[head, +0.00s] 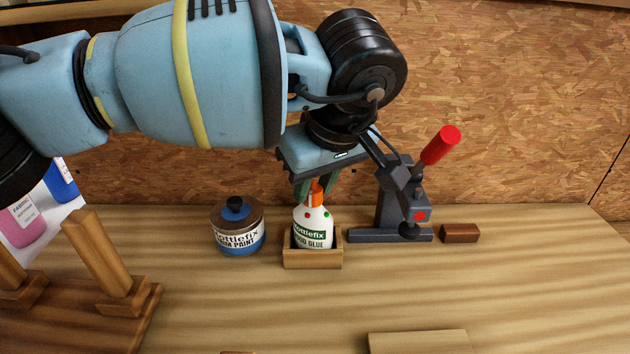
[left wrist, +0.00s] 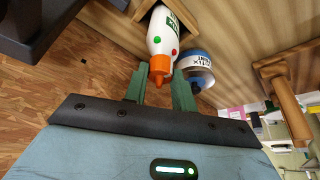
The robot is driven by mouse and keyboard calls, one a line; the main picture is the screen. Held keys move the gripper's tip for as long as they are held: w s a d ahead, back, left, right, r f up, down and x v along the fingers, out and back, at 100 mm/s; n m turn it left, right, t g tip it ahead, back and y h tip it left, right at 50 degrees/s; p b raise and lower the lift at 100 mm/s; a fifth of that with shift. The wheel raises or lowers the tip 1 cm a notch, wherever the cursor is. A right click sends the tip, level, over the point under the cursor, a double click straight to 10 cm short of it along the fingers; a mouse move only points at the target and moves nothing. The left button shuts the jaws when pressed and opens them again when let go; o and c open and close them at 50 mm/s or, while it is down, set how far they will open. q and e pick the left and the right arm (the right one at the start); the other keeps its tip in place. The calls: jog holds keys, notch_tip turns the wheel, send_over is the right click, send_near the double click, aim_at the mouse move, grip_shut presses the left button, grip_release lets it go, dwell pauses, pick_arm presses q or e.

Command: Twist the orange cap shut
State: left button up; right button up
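A white glue bottle (head: 313,226) with a green label stands upright in a small wooden holder (head: 313,264) on the bench. Its orange cap (head: 317,192) is on top and shows in the left wrist view (left wrist: 159,66), tip toward the camera. A red dot and a green dot sit on the bottle's shoulder. My left gripper (head: 316,184) points down over the bottle from above. In the left wrist view its green fingers (left wrist: 160,78) are apart, one on each side of the cap, with gaps visible. My right gripper is in neither view.
A blue-and-white paint jar (head: 238,240) stands just left of the holder. A dark clamp stand with a red handle (head: 440,146) is close on the right, beside a small brown block (head: 460,233). A wooden rack (head: 98,262) is at far left. The front bench is mostly clear.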

pick_arm(q)
jog(key=shift+c, duration=0.8)
jog(key=shift+s+r+m+p, duration=0.1)
jog(key=shift+r+m+p, duration=0.1)
jog(key=shift+m+p, duration=0.6)
jog(key=shift+m+h+p, duration=0.3)
jog(key=shift+p, duration=0.2)
jog(key=shift+a+f+m+h+p, duration=0.1)
jog(key=shift+m+h+p, duration=0.2)
jog(key=shift+m, duration=0.3)
jog(key=shift+f, duration=0.1)
jog(key=o, duration=1)
